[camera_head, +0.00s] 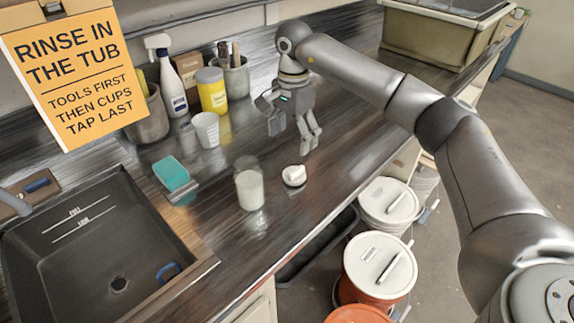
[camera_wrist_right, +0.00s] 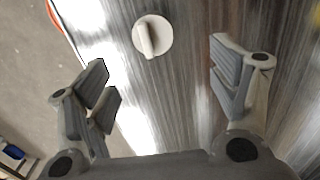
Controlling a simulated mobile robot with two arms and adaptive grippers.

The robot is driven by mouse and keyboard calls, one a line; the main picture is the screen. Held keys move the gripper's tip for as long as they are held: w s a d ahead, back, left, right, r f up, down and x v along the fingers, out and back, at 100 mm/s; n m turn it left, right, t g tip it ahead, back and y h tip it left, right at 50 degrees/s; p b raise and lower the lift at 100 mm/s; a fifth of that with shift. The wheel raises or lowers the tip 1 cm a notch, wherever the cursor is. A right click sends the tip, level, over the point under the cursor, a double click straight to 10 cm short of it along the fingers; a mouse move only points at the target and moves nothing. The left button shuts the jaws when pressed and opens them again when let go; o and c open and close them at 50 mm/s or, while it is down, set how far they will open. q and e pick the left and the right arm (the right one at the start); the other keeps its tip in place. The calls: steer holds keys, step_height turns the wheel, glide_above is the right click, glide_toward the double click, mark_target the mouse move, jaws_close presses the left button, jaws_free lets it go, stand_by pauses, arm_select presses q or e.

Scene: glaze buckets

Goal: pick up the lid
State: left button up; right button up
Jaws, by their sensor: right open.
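A small round white lid (camera_head: 294,176) with a raised bar-shaped grip lies on the dark counter, just right of a glass jar (camera_head: 249,184) with white contents. In the right wrist view the lid (camera_wrist_right: 163,24) is near the top, beyond the fingertips and between their lines. My right gripper (camera_head: 293,134) is open and empty. It hangs above the counter, behind the lid in the head view and apart from it. In the wrist view its open fingers (camera_wrist_right: 162,78) show bare counter between them. My left gripper is not in view.
A black sink (camera_head: 90,245) is at left, with a teal sponge (camera_head: 171,173) beside it. A white cup (camera_head: 206,130), yellow-labelled container (camera_head: 211,92) and spray bottle (camera_head: 172,85) stand behind. Lidded buckets (camera_head: 380,264) stand below the counter's front edge.

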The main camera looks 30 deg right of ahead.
steer(key=p, duration=0.1)
glide_above(294, 168)
steer(key=s+a, duration=0.1)
steer(key=s, duration=0.1)
step_height(294, 168, down, 5)
steer(key=shift+r, duration=0.1)
step_height(294, 168, down, 4)
steer(key=shift+f+p, duration=0.25)
steer(key=shift+p, duration=0.85)
steer(key=shift+f, duration=0.45)
steer(key=shift+c, duration=0.2)
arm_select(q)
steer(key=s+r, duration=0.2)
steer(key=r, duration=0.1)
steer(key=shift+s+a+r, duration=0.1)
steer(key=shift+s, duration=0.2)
arm_select(e)
steer(key=c, duration=0.8)
